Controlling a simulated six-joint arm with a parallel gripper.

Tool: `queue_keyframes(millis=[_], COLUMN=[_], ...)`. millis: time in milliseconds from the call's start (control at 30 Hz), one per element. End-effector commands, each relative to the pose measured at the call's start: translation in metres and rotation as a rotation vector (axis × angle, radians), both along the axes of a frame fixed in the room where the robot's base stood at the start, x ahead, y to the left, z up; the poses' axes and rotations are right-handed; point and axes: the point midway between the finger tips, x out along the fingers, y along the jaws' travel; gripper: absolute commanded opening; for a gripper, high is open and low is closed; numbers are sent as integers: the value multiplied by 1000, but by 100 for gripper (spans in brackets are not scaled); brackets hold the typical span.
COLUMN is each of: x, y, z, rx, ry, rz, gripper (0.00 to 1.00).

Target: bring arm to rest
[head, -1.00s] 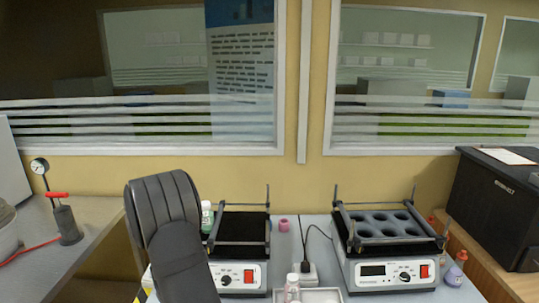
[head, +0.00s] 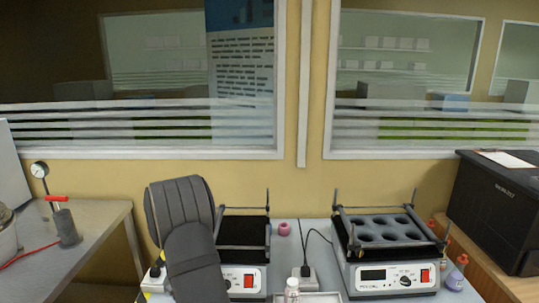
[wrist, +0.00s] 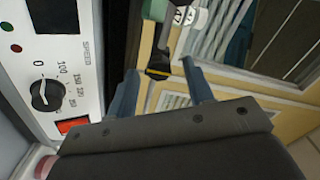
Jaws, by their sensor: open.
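My gripper (wrist: 160,68) shows in the wrist view with its two blue-grey fingers apart and nothing seen held between them. It is beside a white control panel (wrist: 50,85) with a black knob and a red switch. In the head view my dark arm stands in front of the left shaker (head: 241,281), hiding its left part. The gripper itself cannot be made out in the head view.
The right shaker (head: 392,276) with a holed top stands to the right. A small bottle (head: 292,289) is at the front middle, and a pink cap (head: 284,229) lies between the shakers. A black box (head: 495,215) is at far right.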

Motion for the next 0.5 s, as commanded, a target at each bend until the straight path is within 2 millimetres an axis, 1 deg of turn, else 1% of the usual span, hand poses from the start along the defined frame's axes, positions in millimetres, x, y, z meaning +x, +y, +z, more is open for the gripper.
queue_keyframes(millis=[500], x=[0], y=[1], z=[1], rx=[-406], ry=[0], rz=[0], gripper=[47])
